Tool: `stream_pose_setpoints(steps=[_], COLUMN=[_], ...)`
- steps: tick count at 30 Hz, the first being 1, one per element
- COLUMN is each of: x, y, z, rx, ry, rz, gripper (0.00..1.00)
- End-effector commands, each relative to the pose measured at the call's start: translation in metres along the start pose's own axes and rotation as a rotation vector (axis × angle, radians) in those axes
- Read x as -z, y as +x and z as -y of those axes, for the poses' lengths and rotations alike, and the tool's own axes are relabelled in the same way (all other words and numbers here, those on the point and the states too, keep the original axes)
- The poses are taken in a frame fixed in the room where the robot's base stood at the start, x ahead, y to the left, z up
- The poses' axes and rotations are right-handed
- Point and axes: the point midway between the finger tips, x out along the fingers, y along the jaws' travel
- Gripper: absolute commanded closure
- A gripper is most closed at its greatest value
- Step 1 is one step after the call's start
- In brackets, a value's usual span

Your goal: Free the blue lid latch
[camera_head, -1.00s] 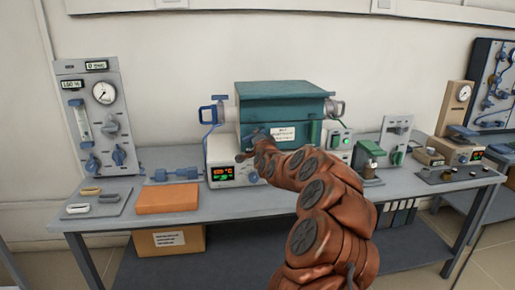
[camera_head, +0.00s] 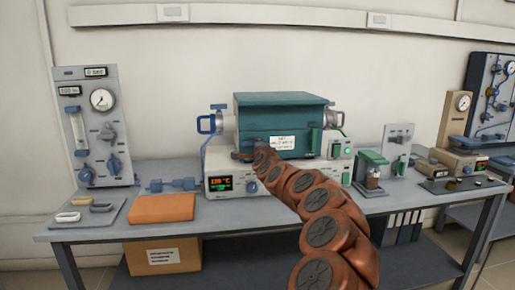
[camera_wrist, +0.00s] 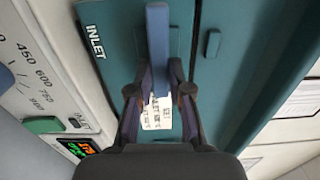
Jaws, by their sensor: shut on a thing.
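The teal furnace box (camera_head: 283,118) stands on grey control units on the bench, its lid closed as far as I can see. The blue lid latch (camera_wrist: 158,40) is an upright bar in the wrist view, standing out from the teal face. My gripper (camera_wrist: 161,80) is shut on it, one finger on each side of its lower part. In the head view my gripper (camera_head: 242,154) is at the lower left of the furnace front, and my arm hides the latch there. A white label (camera_wrist: 157,112) shows between the fingers.
A blue handle (camera_head: 207,124) sticks out at the furnace's left end. A gauge panel (camera_head: 97,125) and an orange block (camera_head: 163,208) are to the left. A green-and-grey device (camera_head: 371,172) stands close on the right. The bench front edge (camera_head: 215,232) is clear.

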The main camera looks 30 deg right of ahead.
Motion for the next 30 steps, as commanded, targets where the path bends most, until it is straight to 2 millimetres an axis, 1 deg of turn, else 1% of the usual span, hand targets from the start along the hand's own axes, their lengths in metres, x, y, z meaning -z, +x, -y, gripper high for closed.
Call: stream_pose_setpoints(steps=[8, 9, 15, 16, 26, 30], x=[0.0009, 0.0009, 0.0005, 0.0004, 0.0001, -0.0002], y=[-0.0001, -0.0001, -0.0001, -0.0001, -0.0009, -0.0059], z=[0.0006, 0.0005, 0.0003, 0.0003, 0.0001, -0.0002], rx=[0.001, 0.001, 0.000, 0.000, 0.000, -0.001], ry=[0.003, 0.003, 0.002, 0.002, 0.001, 0.004], rz=[-0.002, -0.002, -0.001, -0.001, 0.000, 0.002], gripper=[1.00, 0.79, 0.59, 0.56, 0.56, 0.56])
